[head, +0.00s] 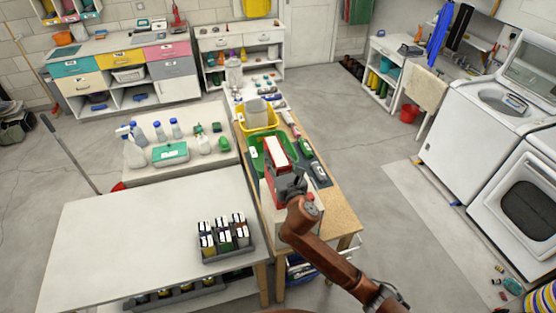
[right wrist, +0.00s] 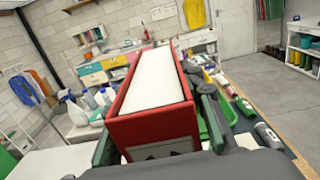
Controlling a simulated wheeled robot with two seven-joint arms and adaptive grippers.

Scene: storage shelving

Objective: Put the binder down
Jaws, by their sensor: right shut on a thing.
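The binder (head: 276,153) is red with a white page block facing up. It is upright above the narrow wooden bench (head: 338,217), and I cannot tell if its lower edge touches anything. My right gripper (head: 287,184) is shut on its near end. In the right wrist view the binder (right wrist: 152,85) fills the middle, with the dark fingers of the gripper (right wrist: 157,138) on both sides of it. The binder hides what lies directly beneath it. My left gripper is not in view.
A green tray (head: 258,160) and yellow bin (head: 258,118) stand behind the binder. Bottles lie on a dark mat (head: 318,172) to its right. A crate of small containers (head: 226,258) stands on the white table (head: 130,235), whose left part is clear.

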